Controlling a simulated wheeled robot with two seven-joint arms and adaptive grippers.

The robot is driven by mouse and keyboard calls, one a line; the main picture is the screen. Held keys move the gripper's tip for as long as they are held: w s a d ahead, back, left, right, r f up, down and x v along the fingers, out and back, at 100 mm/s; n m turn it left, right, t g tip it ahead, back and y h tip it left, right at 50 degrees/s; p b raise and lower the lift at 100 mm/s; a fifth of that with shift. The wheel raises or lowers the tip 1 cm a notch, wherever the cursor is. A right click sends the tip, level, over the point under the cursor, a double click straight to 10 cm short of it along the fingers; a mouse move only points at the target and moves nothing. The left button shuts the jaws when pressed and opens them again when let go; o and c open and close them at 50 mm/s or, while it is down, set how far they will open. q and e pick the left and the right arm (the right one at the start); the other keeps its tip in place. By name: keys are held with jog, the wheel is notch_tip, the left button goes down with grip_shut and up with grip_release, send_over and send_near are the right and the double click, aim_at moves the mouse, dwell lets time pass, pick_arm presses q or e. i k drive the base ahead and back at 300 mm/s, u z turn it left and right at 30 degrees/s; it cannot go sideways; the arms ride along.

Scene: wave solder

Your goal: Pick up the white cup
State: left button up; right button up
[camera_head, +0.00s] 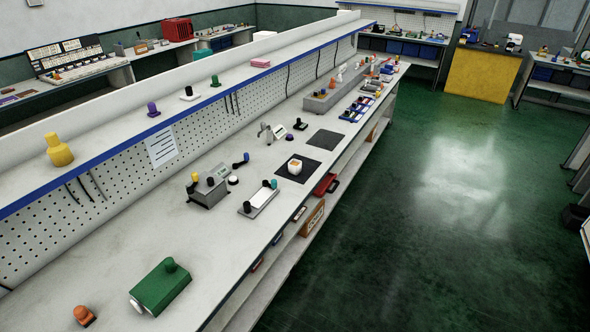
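A small white cup (295,166) stands on a dark square mat (284,174) on the long white workbench, near its front edge. It has an orange mark on its side and looks upright. Neither of my grippers shows in the head view.
A grey soldering unit (208,186) and a white tray-like device (258,200) stand left of the mat. A second dark mat (326,139) lies bare behind it. A green box (160,286) sits on the near bench. A shelf (150,130) runs along the bench's back. The green floor (430,220) is open at right.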

aim_at(294, 167)
jog(key=z, duration=0.3)
jog(key=i, duration=1.9)
jog(key=u, duration=0.5)
